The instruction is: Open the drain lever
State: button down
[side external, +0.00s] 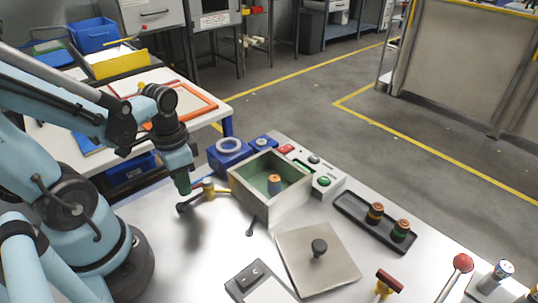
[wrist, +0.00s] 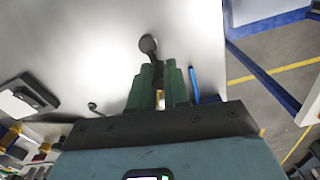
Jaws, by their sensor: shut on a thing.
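The drain lever (side external: 193,201) is a dark bar with a round knob at its outer end, joined to a yellow fitting at the left side of the open grey box (side external: 283,206). My gripper (side external: 184,191) points down at the lever, left of the box. In the wrist view, the green fingers of my gripper (wrist: 159,86) are shut on the bar of the drain lever (wrist: 148,46), whose knob sticks out beyond the fingertips. The fingers hide part of the bar. The yellow fitting and the box are not clear in the wrist view.
A green-lined interior and an orange-topped blue part (side external: 273,184) show in the box. A short dark rod (side external: 251,227) lies before it. A lid plate (side external: 300,268), a black tray (side external: 350,209) and a blue fixture with a ring (side external: 225,160) stand nearby. The table's left front is clear.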

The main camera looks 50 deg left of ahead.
jog(key=c, duration=1.1)
grip_release()
jog(key=shift+r, duration=0.1)
notch_tip(320, 180, up, 12)
jog(key=w+d+t, duration=0.2)
jog(key=w, duration=0.1)
jog(key=w+d+f+n+t, duration=0.1)
jog(key=w+d+t, duration=0.1)
jog(key=w, duration=0.1)
jog(key=w+d+f+t, duration=0.1)
jog(key=w+d+t, duration=0.1)
jog(key=w+t, duration=0.1)
jog(key=shift+w+n, duration=0.2)
jog(key=shift+n, duration=0.2)
